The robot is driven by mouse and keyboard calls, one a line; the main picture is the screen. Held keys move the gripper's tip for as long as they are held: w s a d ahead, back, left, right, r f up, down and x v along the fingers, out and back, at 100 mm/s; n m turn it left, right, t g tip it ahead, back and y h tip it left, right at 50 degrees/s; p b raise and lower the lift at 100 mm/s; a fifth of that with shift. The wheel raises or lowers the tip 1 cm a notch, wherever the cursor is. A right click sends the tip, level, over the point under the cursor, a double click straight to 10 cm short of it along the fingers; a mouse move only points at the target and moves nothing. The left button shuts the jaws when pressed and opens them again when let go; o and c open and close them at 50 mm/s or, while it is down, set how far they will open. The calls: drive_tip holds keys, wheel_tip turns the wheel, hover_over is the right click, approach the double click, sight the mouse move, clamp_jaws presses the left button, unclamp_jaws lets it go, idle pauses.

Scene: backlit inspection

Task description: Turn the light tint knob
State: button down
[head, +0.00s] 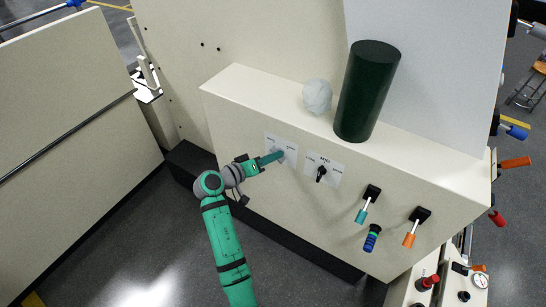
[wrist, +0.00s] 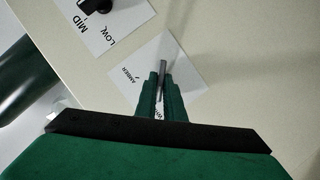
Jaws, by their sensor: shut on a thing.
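The light tint knob (wrist: 163,68) shows in the wrist view as a narrow dark grey bar on a white label plate (wrist: 138,62). The plate carries the word AMBER and other lettering partly covered by my fingers. My gripper (wrist: 162,84) has its two green fingers closed on either side of the knob. In the head view my gripper (head: 279,155) reaches the left label plate (head: 291,146) on the panel's front face, and its fingers hide the knob there.
Right of it is a plate with a black knob (head: 321,174) marked LOW and MID. Further right are a teal-handled lever (head: 362,215), a blue knob (head: 372,238) and an orange-handled lever (head: 409,240). A dark green cylinder (head: 367,92) and a pale faceted lump (head: 317,96) stand on the ledge.

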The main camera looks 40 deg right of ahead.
drive_tip(key=c, duration=1.9)
unclamp_jaws()
drive_tip(key=shift+o, duration=0.2)
drive_tip(key=v, duration=1.1)
